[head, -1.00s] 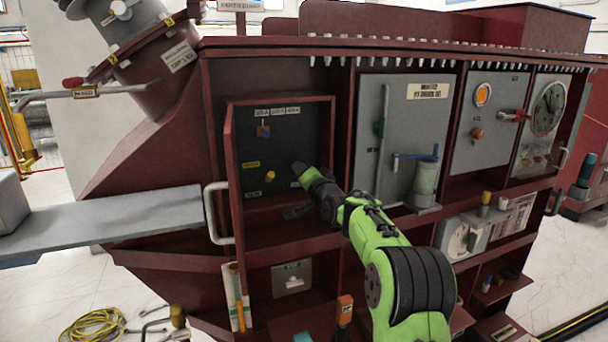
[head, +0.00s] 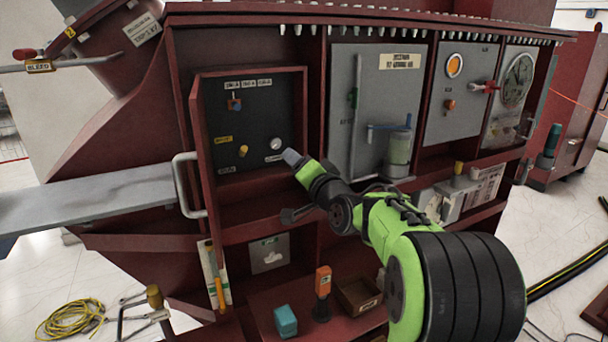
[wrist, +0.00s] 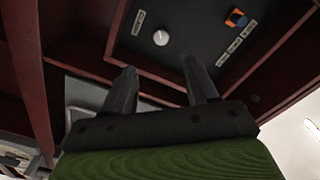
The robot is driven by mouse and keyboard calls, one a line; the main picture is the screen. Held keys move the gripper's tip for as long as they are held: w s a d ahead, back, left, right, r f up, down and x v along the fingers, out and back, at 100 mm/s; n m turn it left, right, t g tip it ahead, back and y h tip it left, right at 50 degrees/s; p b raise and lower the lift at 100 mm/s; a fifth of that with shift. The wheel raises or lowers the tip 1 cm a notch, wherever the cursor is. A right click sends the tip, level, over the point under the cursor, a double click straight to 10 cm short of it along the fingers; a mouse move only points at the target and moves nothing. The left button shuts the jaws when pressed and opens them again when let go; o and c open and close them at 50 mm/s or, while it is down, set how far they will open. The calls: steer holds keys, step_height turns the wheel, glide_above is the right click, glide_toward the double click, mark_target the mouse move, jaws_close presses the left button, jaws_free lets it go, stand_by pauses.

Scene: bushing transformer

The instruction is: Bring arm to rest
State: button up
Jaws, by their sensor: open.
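My green and black arm reaches in from the lower right of the head view. My gripper (head: 291,157) is in front of the dark panel (head: 262,112) in the open red-framed compartment. In the wrist view my gripper's two dark fingers (wrist: 160,88) stand apart with nothing between them. A round white knob (wrist: 161,38) on the panel lies beyond the fingertips, with a gap. The same white knob (head: 276,144) shows just left of and above the gripper tip in the head view.
The panel also carries a blue-orange switch (head: 235,104) and a yellow knob (head: 243,151). A handle (head: 189,185) sticks out left of it. Below is a shelf with an orange tool (head: 322,293), a teal box (head: 285,320) and a brown bin (head: 360,296). A grey cabinet door (head: 375,85) stands right.

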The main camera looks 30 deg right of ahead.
steer(key=s, duration=0.2)
steer(key=shift+s, duration=0.4)
steer(key=shift+a, duration=0.1)
steer(key=s+a+n+g+p, duration=0.65)
steer(key=s+a, duration=0.65)
steer(key=s, duration=0.3)
steer(key=s+f+n+g+p, duration=0.1)
steer(key=s+f+n+g, duration=0.1)
steer(key=s, duration=0.6)
steer(key=s+f+n+g+p, duration=0.1)
steer(key=s+f+g, duration=0.3)
steer(key=s, duration=0.5)
steer(key=shift+n+p, duration=0.35)
steer(key=shift+n, duration=0.2)
